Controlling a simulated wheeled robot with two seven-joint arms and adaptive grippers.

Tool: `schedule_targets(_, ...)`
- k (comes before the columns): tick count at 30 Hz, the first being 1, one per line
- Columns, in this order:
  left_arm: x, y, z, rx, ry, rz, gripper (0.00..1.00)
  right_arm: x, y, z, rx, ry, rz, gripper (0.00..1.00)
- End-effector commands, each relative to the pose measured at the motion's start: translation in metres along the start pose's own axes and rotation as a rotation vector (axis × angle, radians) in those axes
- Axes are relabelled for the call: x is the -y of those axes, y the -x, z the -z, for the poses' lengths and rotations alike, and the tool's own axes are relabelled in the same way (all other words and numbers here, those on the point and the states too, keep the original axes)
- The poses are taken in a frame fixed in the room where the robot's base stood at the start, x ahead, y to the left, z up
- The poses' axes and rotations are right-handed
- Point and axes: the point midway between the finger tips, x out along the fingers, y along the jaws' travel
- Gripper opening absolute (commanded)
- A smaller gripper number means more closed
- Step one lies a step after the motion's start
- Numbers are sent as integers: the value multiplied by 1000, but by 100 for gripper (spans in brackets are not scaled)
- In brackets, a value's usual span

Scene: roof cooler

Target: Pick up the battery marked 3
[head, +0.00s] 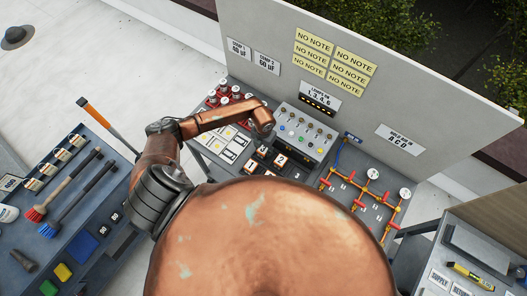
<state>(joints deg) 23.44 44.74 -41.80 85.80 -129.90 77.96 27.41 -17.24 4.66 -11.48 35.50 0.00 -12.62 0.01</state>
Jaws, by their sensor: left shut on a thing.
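Dark batteries with white, orange-edged number labels are in the middle of the bench, in the head view. The battery marked 3 (262,150) is right below the end of my left arm, its number small but seemingly readable. Another battery, its label seemingly a 2 (280,160), is just to its right. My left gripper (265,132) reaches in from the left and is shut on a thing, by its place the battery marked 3. The fingers and their contact are mostly hidden by the wrist. My right gripper is not in view.
A grey box with knobs (305,132) stands just behind the batteries. Red-capped cylinders (222,94) and pale cards (222,145) are to the left. Orange pipes with gauges (368,195) are to the right. An upright panel (400,105) closes the back. A tool table (70,200) is at left.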

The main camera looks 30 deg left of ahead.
Motion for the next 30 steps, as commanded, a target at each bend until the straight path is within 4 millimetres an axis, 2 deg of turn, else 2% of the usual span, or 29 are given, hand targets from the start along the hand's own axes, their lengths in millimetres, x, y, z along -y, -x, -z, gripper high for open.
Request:
schedule_targets(8,0,0,0,0,0,0,1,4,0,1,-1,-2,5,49)
schedule_targets(20,0,7,-2,3,0,0,0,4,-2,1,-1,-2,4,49)
schedule_targets(26,-1,34,-1,5,-2,-1,0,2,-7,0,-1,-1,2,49)
schedule_targets(30,-1,57,23,4,-4,-2,0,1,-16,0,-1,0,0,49)
